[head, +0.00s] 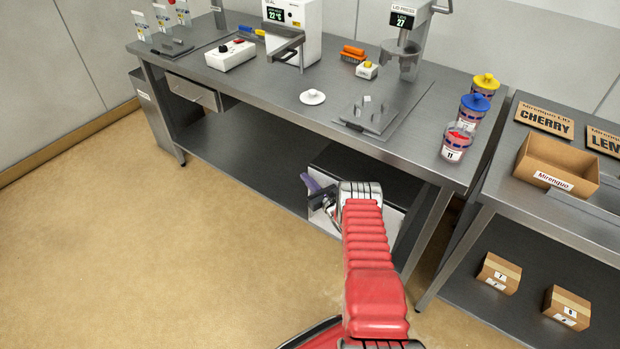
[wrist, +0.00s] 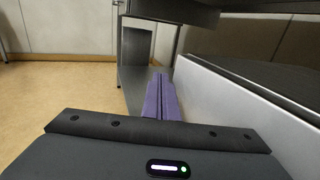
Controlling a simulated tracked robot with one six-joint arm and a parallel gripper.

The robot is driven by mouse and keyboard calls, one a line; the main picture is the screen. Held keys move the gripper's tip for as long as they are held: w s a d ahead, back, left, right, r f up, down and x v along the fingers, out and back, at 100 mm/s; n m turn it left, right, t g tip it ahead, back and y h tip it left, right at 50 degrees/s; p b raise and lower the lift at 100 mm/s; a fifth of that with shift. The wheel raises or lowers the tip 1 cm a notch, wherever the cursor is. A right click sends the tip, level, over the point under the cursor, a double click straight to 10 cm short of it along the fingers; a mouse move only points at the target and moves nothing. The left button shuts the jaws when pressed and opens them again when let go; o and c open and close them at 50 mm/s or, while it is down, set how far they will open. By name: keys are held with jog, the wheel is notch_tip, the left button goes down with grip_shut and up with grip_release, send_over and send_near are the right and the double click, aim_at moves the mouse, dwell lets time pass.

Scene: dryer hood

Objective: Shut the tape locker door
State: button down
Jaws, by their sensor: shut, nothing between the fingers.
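The tape locker (head: 396,222) is a low box with a pale front, under the right part of the steel bench. My arm covers its middle, so I cannot tell how far its door stands open. In the wrist view a pale grey panel (wrist: 245,115) of it slants along the right, with a dark area beyond its upper edge. My gripper (head: 311,184) has purple fingers and is at the locker's left end. In the wrist view the fingers (wrist: 159,78) lie together, empty, pointing left of the panel. Contact with the locker is not clear.
A second bench with an open carton (head: 553,170) and small boxes (head: 497,273) stands right. The tan floor (head: 130,250) is clear.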

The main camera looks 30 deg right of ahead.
jog(key=shift+w+d+r, duration=0.2)
jog(key=shift+d+r, duration=0.15)
jog(key=shift+d, duration=0.15)
jog(key=shift+a, duration=0.1)
jog(key=s+a, duration=0.6)
jog(key=a, duration=0.7)
jog(key=shift+s+a+f, duration=0.15)
jog(key=shift+a+f, duration=0.05)
jog(key=shift+f, duration=0.2)
